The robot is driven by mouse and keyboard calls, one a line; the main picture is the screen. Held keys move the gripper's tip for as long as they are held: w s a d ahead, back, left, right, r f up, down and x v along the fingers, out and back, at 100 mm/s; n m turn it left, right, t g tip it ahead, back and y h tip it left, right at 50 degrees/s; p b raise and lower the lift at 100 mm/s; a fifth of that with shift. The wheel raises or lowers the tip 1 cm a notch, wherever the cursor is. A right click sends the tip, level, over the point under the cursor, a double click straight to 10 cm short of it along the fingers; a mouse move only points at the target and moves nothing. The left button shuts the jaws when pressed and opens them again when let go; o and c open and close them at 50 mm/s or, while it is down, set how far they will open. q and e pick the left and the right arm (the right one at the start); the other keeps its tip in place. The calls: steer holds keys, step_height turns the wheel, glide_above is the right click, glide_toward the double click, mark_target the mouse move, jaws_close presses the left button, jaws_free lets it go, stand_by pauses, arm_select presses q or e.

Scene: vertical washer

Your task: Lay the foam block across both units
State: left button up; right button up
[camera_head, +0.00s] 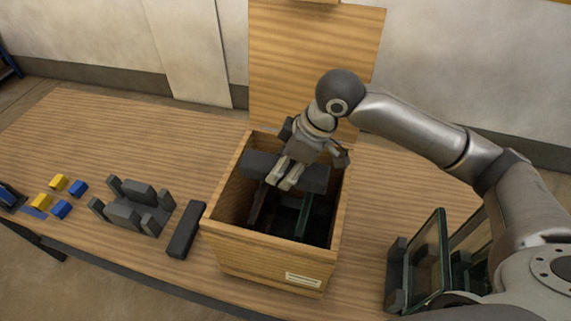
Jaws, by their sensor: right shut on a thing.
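My right gripper (287,178) reaches down into the open wooden crate (262,259) and is shut on the middle of a dark grey foam block (257,164). The block runs left to right near the crate's back, within its walls. Two dark, glassy units (302,218) stand in the crate below; shadow hides their detail. I cannot tell whether the block touches their tops. My left gripper is not in view.
The crate's wooden lid (312,60) stands open at the back. Another dark bar (186,229) lies left of the crate, beside grey foam supports (138,205). Small yellow and blue blocks (59,183) lie farther left. A glass-panelled unit (427,262) stands at the right.

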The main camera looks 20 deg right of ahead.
step_height(320, 180, down, 3)
steer(key=shift+d+r+b, duration=0.1)
steer(key=shift+r+b, duration=0.1)
steer(key=shift+b, duration=0.95)
steer(key=shift+f+b, duration=0.6)
steer(key=shift+b, duration=0.1)
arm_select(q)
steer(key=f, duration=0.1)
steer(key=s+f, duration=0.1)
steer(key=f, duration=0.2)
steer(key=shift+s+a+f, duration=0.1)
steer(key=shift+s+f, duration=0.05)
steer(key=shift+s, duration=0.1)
arm_select(e)
step_height(320, 180, down, 3)
steer(key=shift+r, duration=0.1)
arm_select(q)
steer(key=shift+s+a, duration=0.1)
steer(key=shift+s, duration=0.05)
arm_select(e)
steer(key=o, duration=0.9)
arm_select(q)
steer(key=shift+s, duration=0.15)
